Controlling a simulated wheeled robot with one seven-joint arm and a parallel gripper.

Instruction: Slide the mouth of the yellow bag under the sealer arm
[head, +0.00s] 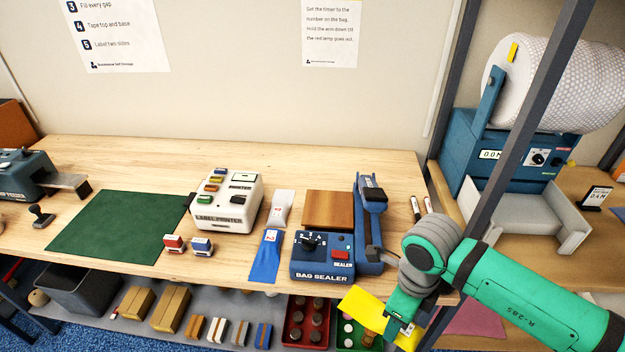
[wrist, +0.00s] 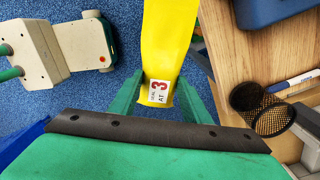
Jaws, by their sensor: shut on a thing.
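The yellow bag (head: 365,309) is in my gripper (head: 402,312), off the front edge of the bench, right of and in front of the bag sealer (head: 322,258). In the wrist view my gripper's green fingers (wrist: 158,98) are shut on the yellow bag (wrist: 168,40) at its near end, beside a label reading "SEAL AT 3". The bag stretches away from the fingers; its far end runs out of the top of that view. The sealer arm (head: 371,208) stands raised at the sealer's right side. Part of the sealer (wrist: 265,10) shows in the wrist view.
A blue bag (head: 266,258) lies left of the sealer, and a brown block (head: 328,209) behind it. A dark upright post (head: 520,140) stands near my arm. Red and green trays sit on the shelf below.

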